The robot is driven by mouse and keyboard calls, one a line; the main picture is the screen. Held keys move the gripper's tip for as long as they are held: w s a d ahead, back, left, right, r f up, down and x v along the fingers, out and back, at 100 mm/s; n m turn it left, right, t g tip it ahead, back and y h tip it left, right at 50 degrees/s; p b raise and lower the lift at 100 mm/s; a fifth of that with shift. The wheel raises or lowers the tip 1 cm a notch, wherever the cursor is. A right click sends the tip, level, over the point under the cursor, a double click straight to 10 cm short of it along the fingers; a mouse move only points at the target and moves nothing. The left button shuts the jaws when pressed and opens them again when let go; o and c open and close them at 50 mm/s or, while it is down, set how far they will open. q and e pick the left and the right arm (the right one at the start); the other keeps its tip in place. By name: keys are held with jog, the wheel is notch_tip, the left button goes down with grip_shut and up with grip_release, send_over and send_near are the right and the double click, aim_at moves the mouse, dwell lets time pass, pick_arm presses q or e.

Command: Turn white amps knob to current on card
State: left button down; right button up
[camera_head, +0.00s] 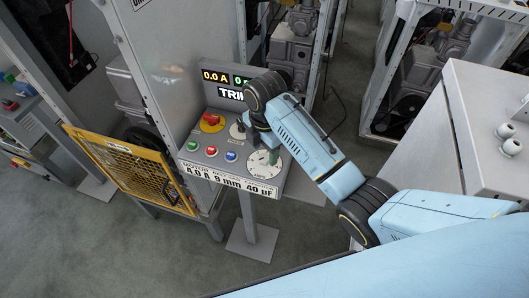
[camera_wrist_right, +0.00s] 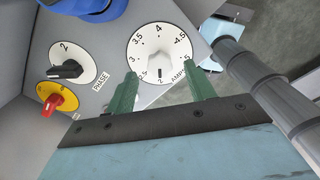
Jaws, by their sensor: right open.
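The white amps knob (camera_wrist_right: 160,52) sits at the centre of a white numbered dial marked AMPS in the right wrist view. The dial also shows on the sloped panel in the head view (camera_head: 265,165), partly covered by my gripper. The card (camera_head: 228,179) on the panel's front edge reads 4.0 A, 9 mm, 40 µF. My right gripper (camera_wrist_right: 164,86) is open, its green fingers spread over the dial's near edge. Nothing is between them at the tips; the knob lies just beyond. In the head view the right gripper (camera_head: 263,146) is over the dial. My left gripper is not in view.
A black phase knob (camera_wrist_right: 68,70) and a red knob on yellow (camera_wrist_right: 57,101) lie left of the amps dial. Several push buttons (camera_head: 231,156) line the panel. A display (camera_head: 216,77) reads 0.0 A. A yellow guard (camera_head: 135,170) stands left; a grey cabinet (camera_head: 480,130) stands right.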

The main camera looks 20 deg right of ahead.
aim_at(263, 158)
jog(key=shift+f, duration=1.1)
jog(key=c, duration=1)
jog(key=shift+o, duration=0.2)
